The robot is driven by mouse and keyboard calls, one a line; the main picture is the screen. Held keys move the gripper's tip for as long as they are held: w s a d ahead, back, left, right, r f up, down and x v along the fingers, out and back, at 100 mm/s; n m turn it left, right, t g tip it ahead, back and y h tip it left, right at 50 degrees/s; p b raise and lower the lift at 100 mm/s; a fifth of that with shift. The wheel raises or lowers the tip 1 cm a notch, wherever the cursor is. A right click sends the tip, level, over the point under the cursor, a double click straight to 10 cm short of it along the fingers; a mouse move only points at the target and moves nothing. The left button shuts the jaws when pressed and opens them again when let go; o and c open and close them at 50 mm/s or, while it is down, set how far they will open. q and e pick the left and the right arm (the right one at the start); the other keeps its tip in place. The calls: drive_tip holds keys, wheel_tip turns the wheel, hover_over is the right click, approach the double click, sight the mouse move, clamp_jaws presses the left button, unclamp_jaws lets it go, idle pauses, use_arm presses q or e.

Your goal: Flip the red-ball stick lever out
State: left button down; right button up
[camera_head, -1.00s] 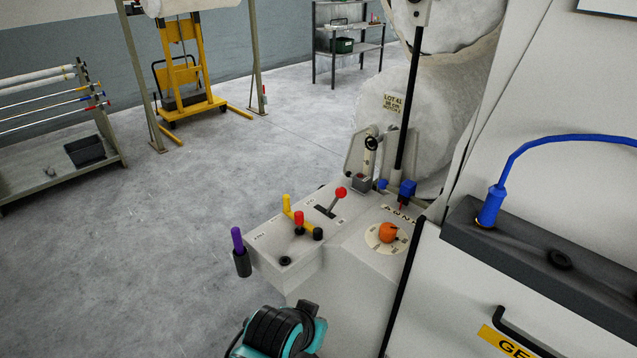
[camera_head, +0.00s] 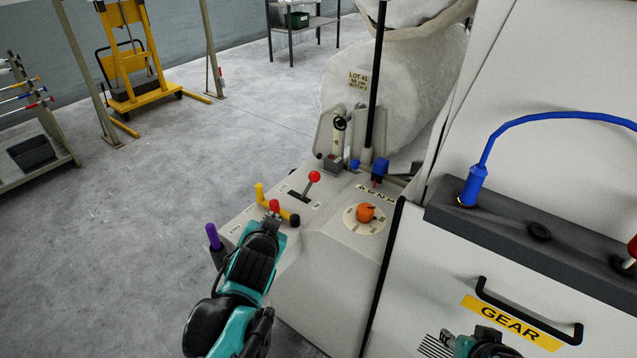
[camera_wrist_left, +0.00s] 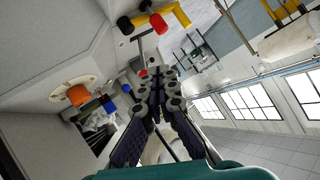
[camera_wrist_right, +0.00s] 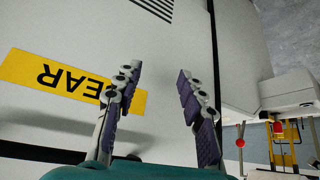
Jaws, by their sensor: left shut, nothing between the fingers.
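The red-ball stick lever (camera_head: 314,176) stands on the pale control box, its stick rising from a dark slot. In the left wrist view its red ball (camera_wrist_left: 143,73) appears beside the fingertips; I cannot tell how far apart they are in depth. My left gripper (camera_head: 270,222) is shut and empty, over the front of the box, nearer than the lever. It overlaps the foot of the red knob (camera_head: 274,205) by the yellow handle (camera_head: 260,192). My right gripper (camera_wrist_right: 156,75) is open and empty in front of the machine panel with the yellow GEAR label (camera_wrist_right: 70,82).
An orange dial (camera_head: 365,212) and a blue knob (camera_head: 380,166) lie right of the lever. A purple handle (camera_head: 212,236) stands left of my left gripper. A black upright rod (camera_head: 377,80) rises behind.

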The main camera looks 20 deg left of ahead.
use_arm(q)
drive_tip(key=w+a+r+m+t+h+p, duration=0.25)
drive_tip(key=w+r+m+t, duration=0.5)
drive_tip(key=w+m, duration=0.4)
drive_tip(key=d+f+m+g+h, duration=0.1)
drive_tip(key=d+f+m+h, duration=0.1)
drive_tip(key=f+m+h, duration=0.1)
drive_tip(key=w+d+f+m+g+h, duration=0.1)
drive_tip(key=d+f+m+h, duration=0.1)
drive_tip(key=f+m, duration=0.3)
drive_tip(key=w+d+f+m+g+h+p, duration=0.1)
drive_tip(key=d+f+m+g+h, duration=0.1)
drive_tip(key=f+m+h, duration=0.2)
wheel_tip(320, 180, down, 3)
drive_tip(key=shift+d+r+m, duration=0.1)
drive_tip(key=shift+d+m, duration=0.05)
drive_tip(key=shift+m, duration=0.1)
